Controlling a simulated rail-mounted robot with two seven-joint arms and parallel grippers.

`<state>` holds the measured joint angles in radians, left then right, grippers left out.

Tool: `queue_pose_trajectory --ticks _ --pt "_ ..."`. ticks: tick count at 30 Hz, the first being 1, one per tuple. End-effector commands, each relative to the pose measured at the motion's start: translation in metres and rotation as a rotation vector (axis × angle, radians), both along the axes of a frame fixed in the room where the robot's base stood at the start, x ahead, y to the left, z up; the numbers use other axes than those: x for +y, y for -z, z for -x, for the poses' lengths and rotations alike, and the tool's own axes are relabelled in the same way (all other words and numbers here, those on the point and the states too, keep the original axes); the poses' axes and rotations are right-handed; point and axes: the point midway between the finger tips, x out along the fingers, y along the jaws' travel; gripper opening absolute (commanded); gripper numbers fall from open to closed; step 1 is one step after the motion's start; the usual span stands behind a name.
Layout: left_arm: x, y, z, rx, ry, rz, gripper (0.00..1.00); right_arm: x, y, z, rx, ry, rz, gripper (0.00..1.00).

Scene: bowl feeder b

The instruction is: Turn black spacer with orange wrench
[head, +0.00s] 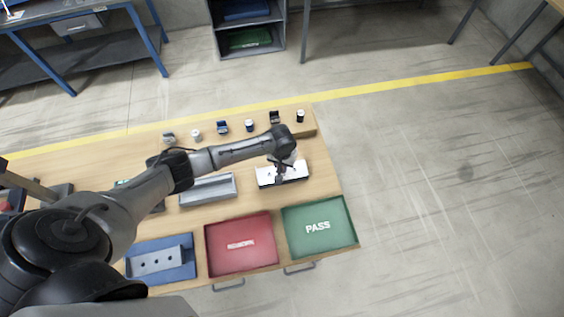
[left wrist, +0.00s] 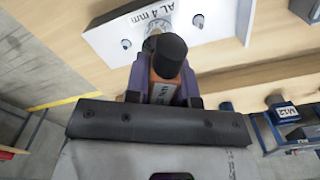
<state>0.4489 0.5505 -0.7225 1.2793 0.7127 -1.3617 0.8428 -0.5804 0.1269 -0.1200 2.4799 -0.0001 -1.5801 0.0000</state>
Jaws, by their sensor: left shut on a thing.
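My left gripper (head: 280,176) is over the white plate (head: 264,177) at the right of the table. In the left wrist view, its purple fingers (left wrist: 164,86) are shut on the orange wrench (left wrist: 163,92), whose orange body shows between them. A round black piece (left wrist: 170,55) stands at the wrench's far end; I cannot tell whether it is the black spacer or part of the wrench. Behind it are a silvery round part (left wrist: 158,27) and the white plate (left wrist: 110,38) marked "AL 4 mm". The contact there is hidden. My right gripper is not in view.
Several small parts, including a black-and-white one (head: 300,116), stand on a raised ledge behind. A grey tray (head: 208,200) lies left of the plate. In front are a red tray (head: 262,262), a green PASS tray (head: 345,240) and a blue tray (head: 187,271) with a holed grey block.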

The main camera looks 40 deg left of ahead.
Motion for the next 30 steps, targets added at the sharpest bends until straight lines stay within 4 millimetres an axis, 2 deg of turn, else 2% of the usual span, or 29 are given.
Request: queue_pose_trajectory --ticks 11,19,30 --pt "0.0001 -0.0002 -0.0003 -0.001 0.009 0.0 0.0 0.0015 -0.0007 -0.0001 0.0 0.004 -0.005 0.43" --pt "0.0005 -0.0002 -0.0001 -0.001 0.188 0.0 0.0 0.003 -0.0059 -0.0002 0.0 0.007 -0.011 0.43" --pt "0.0006 0.0002 -0.0002 -0.001 0.219 -0.001 0.0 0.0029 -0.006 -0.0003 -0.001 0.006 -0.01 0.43"
